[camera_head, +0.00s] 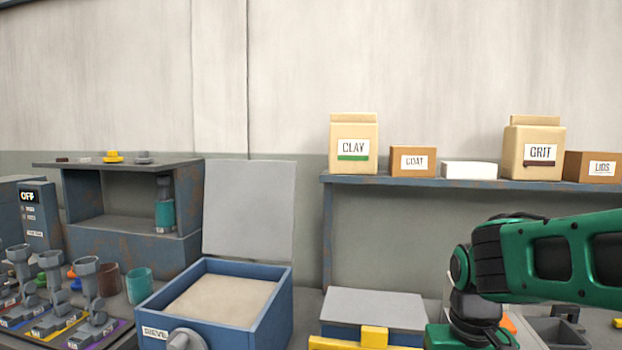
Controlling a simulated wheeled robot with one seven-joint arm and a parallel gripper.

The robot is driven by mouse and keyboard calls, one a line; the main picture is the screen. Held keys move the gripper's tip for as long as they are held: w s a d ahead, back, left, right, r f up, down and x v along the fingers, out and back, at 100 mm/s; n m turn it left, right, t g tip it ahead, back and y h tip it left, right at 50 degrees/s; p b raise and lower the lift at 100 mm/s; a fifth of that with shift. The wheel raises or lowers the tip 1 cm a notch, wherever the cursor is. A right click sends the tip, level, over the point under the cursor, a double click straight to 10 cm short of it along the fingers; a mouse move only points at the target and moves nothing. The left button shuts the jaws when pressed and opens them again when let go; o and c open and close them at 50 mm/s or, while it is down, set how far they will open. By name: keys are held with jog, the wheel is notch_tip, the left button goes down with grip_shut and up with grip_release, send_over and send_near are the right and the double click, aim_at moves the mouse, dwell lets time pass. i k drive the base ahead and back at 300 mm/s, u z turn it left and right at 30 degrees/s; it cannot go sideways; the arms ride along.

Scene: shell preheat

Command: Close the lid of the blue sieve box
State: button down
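The blue sieve box (272,322) stands at the lower middle, with a "SIEVE" label and a round grey knob (186,340) on its front. It holds pale sand-like material (222,299). Its grey lid (249,210) stands upright at the back, so the box is open. My green and black arm comes in from the right. The yellow part at the bottom (365,338) may be part of my gripper, but its fingertips cannot be made out. It is to the right of the box, apart from it, in front of a second blue box with a flat grey top (374,306).
A shelf (445,181) at right holds a CLAY bag (353,145), a COAT box (412,160), a GRIT bag (533,149) and a LIDS box (592,166). At left are a metal cabinet (130,245), a teal cup (139,285) and several grey tools (88,285). Space above the sand is clear.

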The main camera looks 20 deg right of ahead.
aim_at(249, 206)
jog(key=z, duration=2.15)
jog(key=k, duration=1.25)
jog(key=u, duration=1.6)
jog(key=i, duration=1)
